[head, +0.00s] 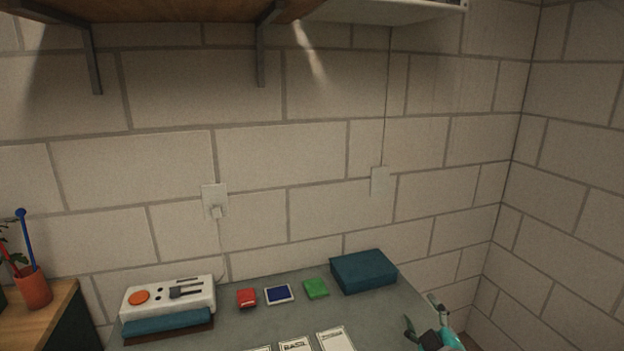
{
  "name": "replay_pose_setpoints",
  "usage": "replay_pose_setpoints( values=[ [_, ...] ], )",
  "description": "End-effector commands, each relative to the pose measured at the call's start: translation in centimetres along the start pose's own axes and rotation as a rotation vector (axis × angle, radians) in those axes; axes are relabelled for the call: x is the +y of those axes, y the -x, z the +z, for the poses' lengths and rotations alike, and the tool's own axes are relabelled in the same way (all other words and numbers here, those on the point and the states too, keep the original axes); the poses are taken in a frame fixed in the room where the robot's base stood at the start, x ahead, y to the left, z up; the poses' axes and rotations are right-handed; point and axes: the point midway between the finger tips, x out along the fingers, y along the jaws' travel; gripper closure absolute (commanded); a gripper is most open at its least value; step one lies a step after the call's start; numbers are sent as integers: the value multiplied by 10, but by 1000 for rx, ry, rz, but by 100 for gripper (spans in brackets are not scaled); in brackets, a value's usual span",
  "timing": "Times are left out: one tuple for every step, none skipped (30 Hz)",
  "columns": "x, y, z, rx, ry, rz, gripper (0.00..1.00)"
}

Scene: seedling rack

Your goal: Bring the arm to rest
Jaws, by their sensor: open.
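My gripper (426,319) shows at the lower right of the head view, over the right edge of the grey table (236,331). Its two fingertips stand apart with nothing between them. The rest of my arm runs out of the bottom of the view.
On the table are a white device (200,292), a red block (247,298), a blue-faced tile (279,294), a green block (316,289), a teal box (363,271) and white cards (335,340). A wooden surface with a terracotta pot (34,289) is at left. A shelf (170,10) hangs above.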

Motion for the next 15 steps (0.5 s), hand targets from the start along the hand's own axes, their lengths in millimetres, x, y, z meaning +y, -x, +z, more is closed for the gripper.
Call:
replay_pose_setpoints(
  values=[
    [-18,14,12,-15,-29,-5,32],
    [-26,21,17,-22,-46,-6,32],
    [-36,31,24,-30,-68,-5,32],
    [-44,39,29,-36,-86,-5,32],
    [-51,47,34,-41,-103,-3,32],
    [-61,58,40,-50,-124,-3,32],
    [-68,66,45,-56,-141,-2,32],
    [-74,74,49,-62,-157,-1,32],
    [-83,86,54,-69,-178,-1,32],
    [-90,95,58,-74,-195,0,32],
    [-96,104,62,-80,-209,0,32],
    [-104,116,66,-87,-229,2,32],
    [-110,125,70,-93,-245,1,32],
    [-115,134,73,-98,-260,2,32],
    [-122,147,76,-105,-280,3,32]
  ],
)
